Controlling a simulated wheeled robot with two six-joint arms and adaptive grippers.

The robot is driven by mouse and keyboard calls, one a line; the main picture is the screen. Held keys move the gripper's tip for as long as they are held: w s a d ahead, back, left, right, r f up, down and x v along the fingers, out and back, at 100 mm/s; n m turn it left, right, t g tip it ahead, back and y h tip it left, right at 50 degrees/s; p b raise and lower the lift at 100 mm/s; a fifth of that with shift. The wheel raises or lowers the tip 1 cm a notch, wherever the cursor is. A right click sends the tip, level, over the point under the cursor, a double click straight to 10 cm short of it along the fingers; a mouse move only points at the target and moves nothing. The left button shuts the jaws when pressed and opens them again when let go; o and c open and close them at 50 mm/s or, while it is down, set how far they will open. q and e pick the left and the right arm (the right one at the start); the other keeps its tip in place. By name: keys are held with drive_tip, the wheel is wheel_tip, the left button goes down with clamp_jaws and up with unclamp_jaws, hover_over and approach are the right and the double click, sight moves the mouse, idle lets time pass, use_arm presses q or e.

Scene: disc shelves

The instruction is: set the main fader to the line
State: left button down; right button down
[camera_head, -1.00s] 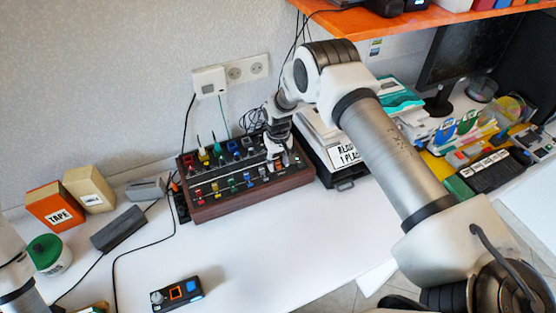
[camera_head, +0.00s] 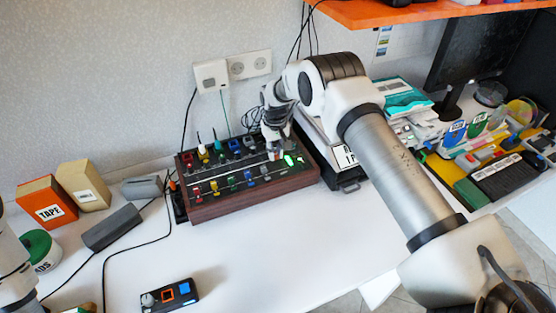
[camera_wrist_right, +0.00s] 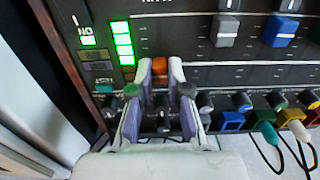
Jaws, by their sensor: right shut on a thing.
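The mixer (camera_head: 240,204) is a dark panel in a brown wooden frame with coloured fader caps. My right gripper (camera_head: 274,154) points down at its right part. In the right wrist view, my right gripper (camera_wrist_right: 160,66) is shut on an orange-brown fader cap (camera_wrist_right: 160,73), one finger on each side. The cap sits beside a lit green level meter (camera_wrist_right: 122,43). Faint scale marks show on the panel near it, but I cannot make out the target line. Only part of my left arm shows at the left edge; its gripper is out of view.
Other caps stand close by, including a blue one (camera_wrist_right: 281,30) and a grey one (camera_wrist_right: 225,30). Cables with coloured plugs run along the mixer's rear. A black tray (camera_head: 345,184) stands right of the mixer. The white table (camera_head: 270,255) in front is mostly clear.

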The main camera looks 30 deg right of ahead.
sight(276, 154)
drive_tip(key=c, duration=1.1)
unclamp_jaws()
wheel_tip(276, 154, up, 12)
drive_tip(key=shift+f, duration=0.1)
